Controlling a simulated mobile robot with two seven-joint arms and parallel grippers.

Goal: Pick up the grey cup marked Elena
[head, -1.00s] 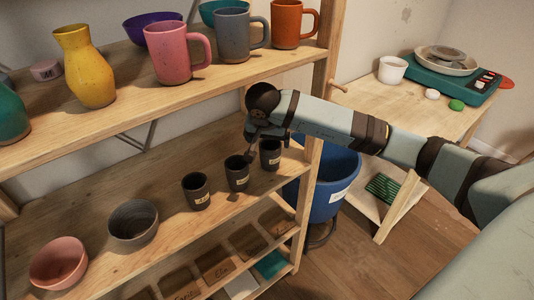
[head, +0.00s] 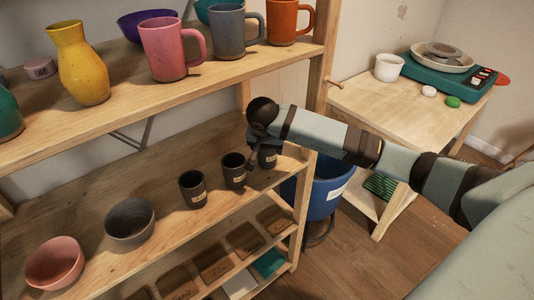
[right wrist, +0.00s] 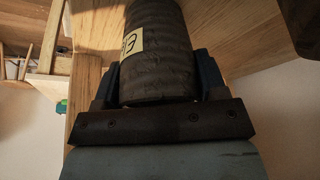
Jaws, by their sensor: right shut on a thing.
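Three dark grey cups with small pale labels stand in a row on the middle shelf (head: 150,185): a left one (head: 193,192), a middle one (head: 233,172) and a right one (head: 268,158). My right gripper (head: 262,153) is shut on the right cup, with a finger on each side of it. In the right wrist view this cup (right wrist: 158,60) sits between the fingers, and its yellowish label (right wrist: 132,42) is partly seen. The lettering is turned and too unclear to read fully. I cannot tell whether the cup still touches the shelf. My left gripper is not in view.
A grey bowl (head: 130,222) and a pink bowl (head: 55,263) stand to the left on the same shelf. The upper shelf (head: 130,95) holds mugs and a yellow vase (head: 77,65). A wooden post (head: 303,200) and a blue bucket (head: 325,190) are close on the right.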

